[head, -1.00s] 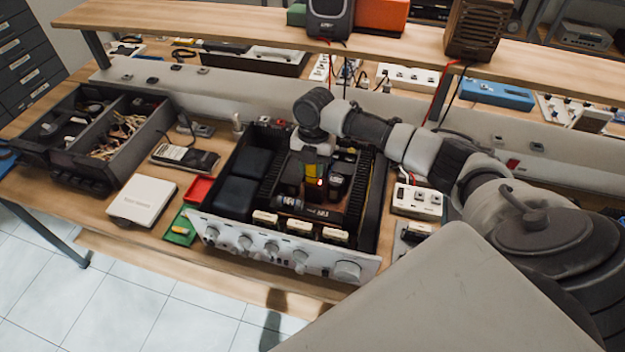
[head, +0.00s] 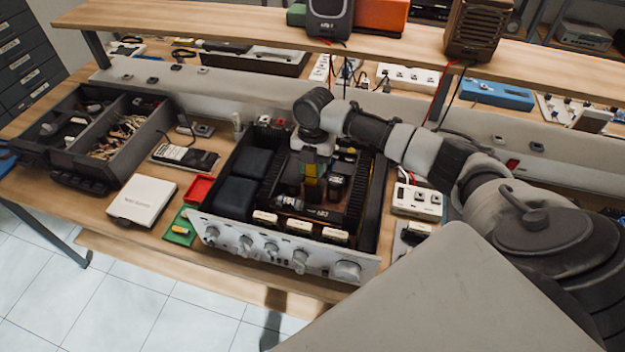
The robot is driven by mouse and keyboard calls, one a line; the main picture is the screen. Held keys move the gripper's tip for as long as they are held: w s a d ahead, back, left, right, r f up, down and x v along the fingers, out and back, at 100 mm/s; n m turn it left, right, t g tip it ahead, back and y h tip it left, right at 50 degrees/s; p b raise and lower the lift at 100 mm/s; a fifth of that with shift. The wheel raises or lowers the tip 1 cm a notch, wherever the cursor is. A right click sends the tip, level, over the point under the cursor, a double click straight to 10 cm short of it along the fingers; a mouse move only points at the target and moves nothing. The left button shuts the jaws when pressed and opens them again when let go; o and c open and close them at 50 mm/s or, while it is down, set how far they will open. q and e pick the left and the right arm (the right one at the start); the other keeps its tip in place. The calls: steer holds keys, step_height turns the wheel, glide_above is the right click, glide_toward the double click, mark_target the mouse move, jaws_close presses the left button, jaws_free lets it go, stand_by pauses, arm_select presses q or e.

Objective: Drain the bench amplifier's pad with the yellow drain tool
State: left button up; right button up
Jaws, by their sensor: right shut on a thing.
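The bench amplifier (head: 347,270) sits open-topped on the bench, its pale front panel with several knobs facing me. Inside are dark blocks, ribbed heat sinks and a small board. My right gripper (head: 311,158) points down over the middle of the open chassis. It is shut on the yellow drain tool (head: 312,170), whose yellow body shows below the jaws, reaching down among the parts. The tool's tip and the pad are too small or hidden to make out, so I cannot tell whether they touch. My left gripper is not in view.
A divided dark bin (head: 112,140), a meter (head: 184,156), a white box (head: 142,200), a red tray (head: 198,188) and a green mat (head: 181,231) lie left of the amplifier. A power strip (head: 417,202) lies to its right. A shelf (head: 200,28) runs behind.

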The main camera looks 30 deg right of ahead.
steer(key=shift+s, duration=0.1)
steer(key=shift+r+p, duration=0.9)
steer(key=shift+p, duration=0.1)
step_height(320, 180, up, 6)
steer(key=p, duration=0.6)
steer(key=shift+r, duration=0.15)
steer(key=shift+d, duration=0.1)
